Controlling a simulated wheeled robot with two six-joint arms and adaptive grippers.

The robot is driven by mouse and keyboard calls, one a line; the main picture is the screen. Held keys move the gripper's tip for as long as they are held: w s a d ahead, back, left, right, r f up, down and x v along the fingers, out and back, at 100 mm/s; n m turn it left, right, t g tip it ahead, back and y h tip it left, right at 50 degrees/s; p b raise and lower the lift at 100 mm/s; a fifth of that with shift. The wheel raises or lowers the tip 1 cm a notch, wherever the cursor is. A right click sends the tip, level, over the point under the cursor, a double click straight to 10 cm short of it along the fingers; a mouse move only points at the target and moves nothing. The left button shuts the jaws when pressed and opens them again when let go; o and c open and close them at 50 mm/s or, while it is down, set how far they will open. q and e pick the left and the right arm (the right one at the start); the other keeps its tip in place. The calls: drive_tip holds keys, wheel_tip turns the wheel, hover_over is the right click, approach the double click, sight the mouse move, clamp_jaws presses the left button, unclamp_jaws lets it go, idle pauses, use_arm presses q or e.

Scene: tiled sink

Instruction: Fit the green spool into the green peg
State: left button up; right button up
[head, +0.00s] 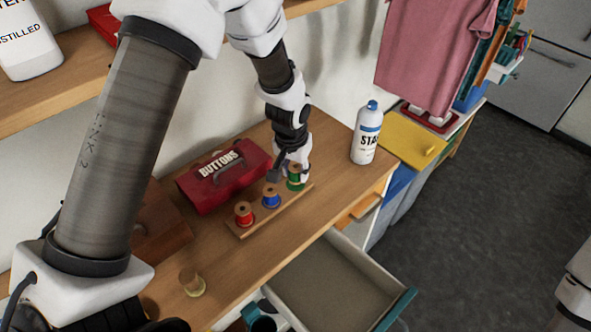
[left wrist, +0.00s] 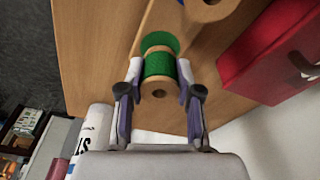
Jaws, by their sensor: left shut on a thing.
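The green spool (head: 295,177) is at the right end of the wooden peg board (head: 251,230). My left gripper (head: 290,170) comes down over it from above. In the left wrist view the two fingers (left wrist: 158,80) are shut on either side of the green spool (left wrist: 158,67), with its wooden end and hole facing the camera. A flat green patch (left wrist: 160,40) shows just beyond the spool on the board. The green peg is hidden, and I cannot tell whether the spool is around it or above it. My right gripper is not in view.
A red spool (head: 244,213) and a blue spool (head: 271,196) stand on the board. A red buttons box (head: 222,176) is behind it. A white spray can (head: 366,135) stands right. An open drawer (head: 335,280) is in front; a small jar-like item (head: 192,282) sits left.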

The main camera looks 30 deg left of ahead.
use_arm(q)
drive_tip(key=shift+w+a+f, duration=0.1)
drive_tip(key=shift+w+f, duration=0.1)
drive_tip(key=shift+f, duration=0.7)
drive_tip(key=shift+c, duration=0.4)
drive_tip(key=shift+s+r, duration=0.15)
drive_tip(key=shift+s, duration=0.05)
drive_tip(key=o, duration=1)
drive_tip(key=shift+w+f, duration=0.1)
drive_tip(key=shift+f, duration=0.15)
drive_tip(key=r, duration=0.4)
drive_tip(key=s+r, duration=0.1)
drive_tip(key=r, duration=0.3)
drive_tip(key=r+b, duration=0.1)
drive_tip(key=r, duration=0.3)
drive_tip(key=shift+s+r, duration=0.2)
drive_tip(key=shift+s, duration=0.2)
